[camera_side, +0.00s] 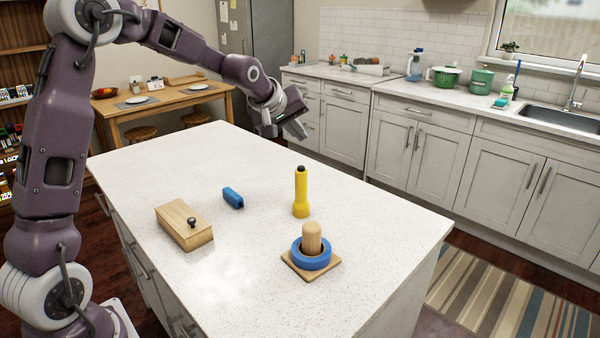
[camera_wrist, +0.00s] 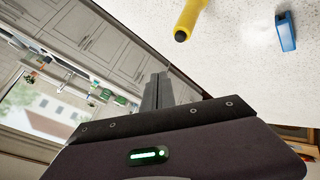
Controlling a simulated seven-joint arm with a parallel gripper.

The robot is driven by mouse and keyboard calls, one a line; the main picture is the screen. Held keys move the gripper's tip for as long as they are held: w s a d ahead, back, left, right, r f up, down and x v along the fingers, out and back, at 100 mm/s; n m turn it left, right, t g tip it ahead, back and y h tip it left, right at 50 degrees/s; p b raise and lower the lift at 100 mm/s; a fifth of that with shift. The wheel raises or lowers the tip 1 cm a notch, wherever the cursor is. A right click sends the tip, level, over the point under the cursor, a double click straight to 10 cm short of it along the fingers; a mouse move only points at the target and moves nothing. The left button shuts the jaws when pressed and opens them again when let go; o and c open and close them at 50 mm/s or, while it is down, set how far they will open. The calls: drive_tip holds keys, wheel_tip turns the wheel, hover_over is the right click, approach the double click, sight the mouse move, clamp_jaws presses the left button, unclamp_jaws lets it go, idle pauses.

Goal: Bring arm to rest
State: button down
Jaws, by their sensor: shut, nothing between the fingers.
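My gripper (camera_side: 296,129) hangs in the air over the far edge of the white speckled island counter (camera_side: 265,300), apart from everything on it. Its fingers are together with nothing between them, and they also show in the wrist view (camera_wrist: 157,92). A yellow flashlight (camera_side: 301,195) stands upright on the counter; its dark end and part of its body show in the wrist view (camera_wrist: 189,18). A blue block (camera_side: 233,198) lies to its left and also shows in the wrist view (camera_wrist: 286,32).
A blue ring (camera_side: 311,260) lies around a wooden peg (camera_side: 312,237) on a square wooden base (camera_side: 288,262) at the front. The far left counter area is clear.

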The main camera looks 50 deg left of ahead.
drive_tip(key=s+d+r+m+g, duration=0.1)
drive_tip(key=s+d+r+m, duration=0.2)
drive_tip(key=s, duration=0.4)
drive_tip(key=s+d+r+m, duration=0.2)
drive_tip(key=s+d, duration=0.3)
drive_tip(key=s, duration=0.3)
drive_tip(key=s+d+f+m+g+h, duration=0.1)
drive_tip(key=s+d+f+m, duration=0.1)
drive_tip(key=s, duration=1)
drive_tip(key=s+d+f+m+g+h, duration=0.1)
drive_tip(key=s+d+m, duration=0.3)
drive_tip(key=s, duration=0.8)
drive_tip(key=shift+s+f, duration=0.15)
drive_tip(key=shift+f, duration=0.6)
